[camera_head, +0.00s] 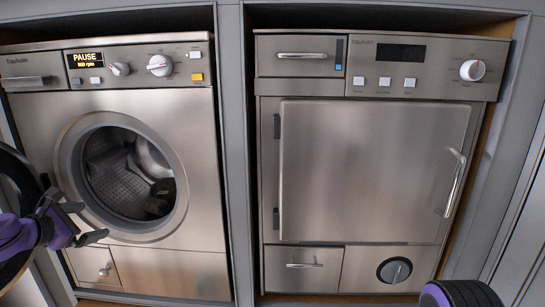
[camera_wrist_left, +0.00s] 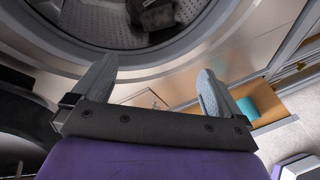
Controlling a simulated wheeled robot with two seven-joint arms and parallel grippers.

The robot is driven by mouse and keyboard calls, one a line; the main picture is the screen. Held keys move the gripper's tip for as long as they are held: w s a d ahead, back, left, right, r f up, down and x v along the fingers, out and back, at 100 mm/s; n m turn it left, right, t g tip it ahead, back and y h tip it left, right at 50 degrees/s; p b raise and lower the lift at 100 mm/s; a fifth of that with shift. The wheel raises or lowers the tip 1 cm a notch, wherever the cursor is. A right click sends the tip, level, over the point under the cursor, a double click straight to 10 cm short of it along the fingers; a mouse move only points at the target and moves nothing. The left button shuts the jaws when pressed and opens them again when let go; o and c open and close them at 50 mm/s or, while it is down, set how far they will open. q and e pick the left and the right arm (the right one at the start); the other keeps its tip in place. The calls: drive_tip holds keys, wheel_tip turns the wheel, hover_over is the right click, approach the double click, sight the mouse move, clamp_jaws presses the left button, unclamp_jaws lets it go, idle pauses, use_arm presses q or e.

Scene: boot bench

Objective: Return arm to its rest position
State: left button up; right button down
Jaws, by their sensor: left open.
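My left gripper (camera_head: 89,221) is at the left of the head view, in front of the lower left rim of the washing machine's (camera_head: 180,265) round opening. Its two fingers are spread with nothing between them, as the left wrist view (camera_wrist_left: 157,72) also shows. The machine's door stands swung open at the left edge, partly behind my arm. A dark item (camera_head: 160,200) lies in the metal drum (camera_head: 115,180). The display (camera_head: 87,59) reads PAUSE. Part of my right arm (camera_head: 460,293) shows at the bottom right; its gripper is out of view.
A second steel appliance (camera_head: 375,165) stands to the right, its large door closed. A grey frame (camera_head: 234,150) separates the machines. In the left wrist view, a teal thing (camera_wrist_left: 249,108) lies near an orange-brown surface at the right.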

use_arm(q)
drive_tip(key=s+d+f+m+g+y+b, duration=0.25)
drive_tip(key=s+f+m, duration=0.2)
drive_tip(key=f, duration=0.65)
drive_tip(key=s+d+f+m+g+y+b, duration=0.15)
drive_tip(key=s+d+f+m, duration=0.3)
drive_tip(key=f, duration=0.55)
drive_tip(key=s+d+f+m+g+y+b, duration=0.1)
drive_tip(key=s+d+f+m+y, duration=0.3)
drive_tip(key=f, duration=0.7)
drive_tip(key=s+d+f+m+g+h+b, duration=0.1)
drive_tip(key=s+d+f+m, duration=0.3)
drive_tip(key=s+f, duration=0.5)
drive_tip(key=s+d+f+m+g+h+b, duration=0.1)
drive_tip(key=s+d+f+m+g+b, duration=0.2)
drive_tip(key=s+f, duration=0.7)
drive_tip(key=s+d, duration=0.1)
drive_tip(key=s, duration=0.5)
drive_tip(key=shift+s+f+m+g+h+b, duration=0.15)
drive_tip(key=shift+m+g+h+b, duration=0.15)
drive_tip(key=shift+m+g, duration=0.1)
use_arm(e)
wheel_tip(320, 180, down, 10)
drive_tip(key=shift+w, duration=0.45)
